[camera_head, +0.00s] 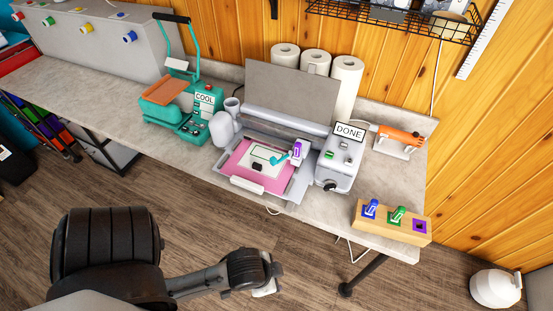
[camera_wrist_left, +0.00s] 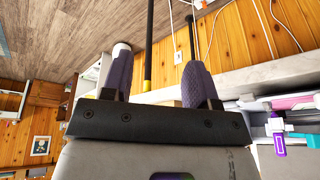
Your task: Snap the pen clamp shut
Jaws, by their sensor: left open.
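The pen clamp (camera_head: 280,160) is a small teal piece on the cutting machine (camera_head: 294,186), against the purple pen (camera_head: 297,150). The picture is too small to tell whether its lever is up or down. In the left wrist view the purple pen (camera_wrist_left: 279,143) and teal clamp part (camera_wrist_left: 275,125) show at the right edge, away from the fingers. My left gripper (camera_wrist_left: 158,80) is open and empty, with its two dark purple fingers apart. In the head view its arm hangs low in front of the bench, and the fingers cannot be made out. My right gripper is not in view.
A pink mat (camera_head: 243,168) lies in the machine. A grey box with a DONE sign (camera_head: 349,131) stands to its right. A wooden pen block (camera_head: 386,232) sits at the bench's front right. A teal heat press (camera_head: 178,116) stands left. Floor before the bench is open.

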